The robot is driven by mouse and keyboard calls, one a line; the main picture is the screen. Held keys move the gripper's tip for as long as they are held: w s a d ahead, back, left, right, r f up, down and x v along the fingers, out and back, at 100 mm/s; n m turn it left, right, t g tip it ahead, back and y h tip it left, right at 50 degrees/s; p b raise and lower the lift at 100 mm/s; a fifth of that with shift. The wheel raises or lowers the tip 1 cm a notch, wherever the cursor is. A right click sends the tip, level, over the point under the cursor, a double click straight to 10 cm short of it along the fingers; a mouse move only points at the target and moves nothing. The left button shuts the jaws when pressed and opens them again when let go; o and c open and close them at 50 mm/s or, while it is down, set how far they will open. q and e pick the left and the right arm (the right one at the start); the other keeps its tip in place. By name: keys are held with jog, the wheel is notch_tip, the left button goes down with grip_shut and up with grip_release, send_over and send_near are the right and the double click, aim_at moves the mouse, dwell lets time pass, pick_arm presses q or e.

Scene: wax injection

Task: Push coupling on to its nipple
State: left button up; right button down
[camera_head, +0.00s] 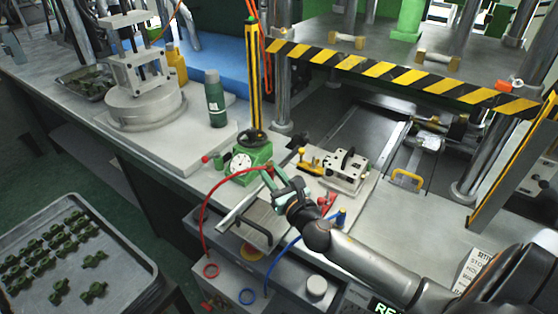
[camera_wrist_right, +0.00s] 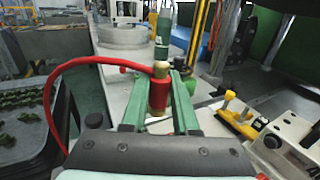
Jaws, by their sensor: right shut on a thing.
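My right gripper (camera_head: 277,182) is shut on the red coupling (camera_wrist_right: 159,93), which has brass-coloured ends and stands between the two green fingers (camera_wrist_right: 157,108) in the wrist view. A red hose (camera_head: 204,205) runs from the coupling, arches left and drops to the grey cabinet; it also shows in the wrist view (camera_wrist_right: 62,75). In the head view the gripper is just right of the green gauge unit (camera_head: 246,165). I cannot make out the nipple for certain. A blue coupling (camera_head: 341,215) is right of the gripper, near the blue hose (camera_head: 290,244). My left gripper is not in view.
A metal mould block (camera_head: 347,170) with a handle and a yellow toggle clamp (camera_head: 309,158) lie right of the gripper. A green bottle (camera_head: 215,100) stands behind on the bench. A striped press bar (camera_head: 400,76) crosses the back. A tray of green parts (camera_head: 120,240) is at left.

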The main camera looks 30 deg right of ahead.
jog(key=shift+h, duration=0.3)
jog(key=w+d, duration=0.1)
jog(key=d, duration=0.1)
jog(key=w+d+f, duration=0.1)
jog(key=d, duration=0.1)
jog(key=shift+w, duration=0.3)
notch_tip(320, 180, down, 5)
jog(key=b, duration=0.5)
jog(key=shift+f, duration=0.2)
dwell(1.2)
jog(key=shift+s+a+f+b, duration=0.1)
jog(key=shift+f+b, duration=1.35)
jog(key=shift+f, duration=0.35)
dwell(0.5)
